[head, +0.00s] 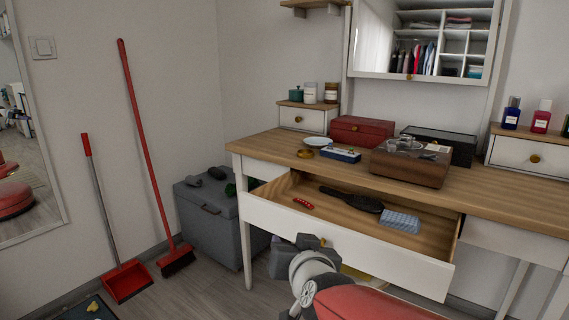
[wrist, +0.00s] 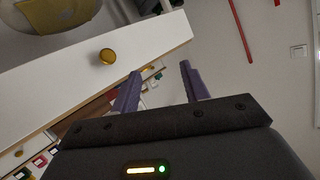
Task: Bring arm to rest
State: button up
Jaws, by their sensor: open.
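My gripper (wrist: 160,72) is open and empty, with its two purple fingers apart in the wrist view. It is close to the white front of the open drawer (head: 345,241), beside the round brass knob (wrist: 107,56) and not around it. In the head view my arm reaches up from the bottom edge, and the gripper there is small and partly hidden by my own wrist. The drawer is pulled out and holds a red item (head: 304,203), a dark brush (head: 352,200) and a blue-white block (head: 401,221).
The wooden desk top (head: 276,147) carries a red box (head: 361,131), a wooden case (head: 410,167) and a black box (head: 440,146). A grey bin (head: 210,222) stands left of the desk. A red broom (head: 176,258) and dustpan (head: 128,281) lean on the wall.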

jog(key=s+d+f+g+h, duration=0.1)
jog(key=s+d+f+g, duration=0.1)
jog(key=s, duration=0.4)
jog(key=s+d+f+g+h, duration=0.1)
jog(key=s+d+f+g, duration=0.1)
jog(key=s+d, duration=0.5)
jog(key=s+d+f+g+h+p, duration=0.1)
jog(key=s+d+f+g, duration=0.2)
jog(key=s+d+g, duration=0.1)
jog(key=shift+s+d+g, duration=0.3)
jog(key=shift+s+d, duration=0.15)
jog(key=shift+s, duration=0.75)
